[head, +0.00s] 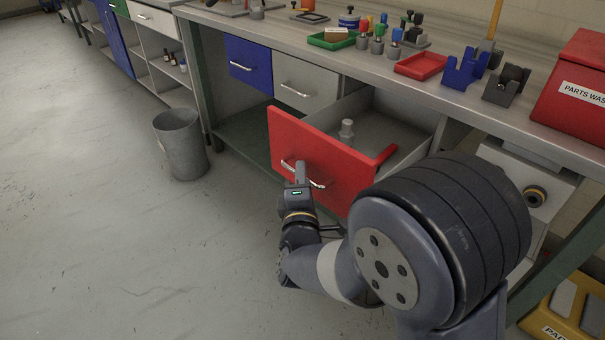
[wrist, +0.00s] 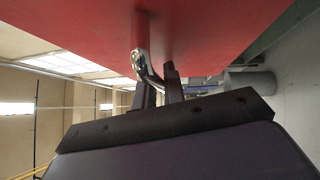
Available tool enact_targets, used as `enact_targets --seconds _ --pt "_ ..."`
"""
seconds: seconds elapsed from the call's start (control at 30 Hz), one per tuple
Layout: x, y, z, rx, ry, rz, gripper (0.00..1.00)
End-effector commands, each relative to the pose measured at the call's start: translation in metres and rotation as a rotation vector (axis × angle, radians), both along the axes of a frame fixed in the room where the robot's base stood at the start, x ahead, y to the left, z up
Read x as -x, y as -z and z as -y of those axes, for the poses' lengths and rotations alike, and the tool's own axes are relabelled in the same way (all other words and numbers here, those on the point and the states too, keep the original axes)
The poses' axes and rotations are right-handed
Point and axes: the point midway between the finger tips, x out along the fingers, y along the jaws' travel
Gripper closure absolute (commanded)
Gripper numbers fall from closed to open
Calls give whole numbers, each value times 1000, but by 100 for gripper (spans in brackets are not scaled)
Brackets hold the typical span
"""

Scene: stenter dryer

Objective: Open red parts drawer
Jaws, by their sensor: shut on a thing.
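The red parts drawer (head: 318,158) is pulled well out from under the bench in the head view. Its grey inside shows, with a grey cylindrical part and a red bar-like piece (head: 386,154) in it. My gripper (head: 300,172) is at the drawer front, shut on the silver bar handle (head: 318,184). In the wrist view the red front (wrist: 190,25) fills the top, and the handle (wrist: 139,62) passes between my two fingers (wrist: 160,88). The exact finger contact is partly hidden.
A blue drawer (head: 248,64) and a grey drawer (head: 306,86) are closed to the left. A grey bin (head: 181,143) stands on the floor. The benchtop holds trays, tools and a red parts washer (head: 575,95). Open floor lies at left.

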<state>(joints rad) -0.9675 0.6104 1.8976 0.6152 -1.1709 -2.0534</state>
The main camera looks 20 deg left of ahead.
Motion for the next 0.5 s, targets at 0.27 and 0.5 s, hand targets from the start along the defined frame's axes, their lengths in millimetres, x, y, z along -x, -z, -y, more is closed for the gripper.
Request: enact_targets --seconds 0.27,0.5 --pt "0 0 0 0 -1 0 70" --pt "0 0 0 0 0 0 68"
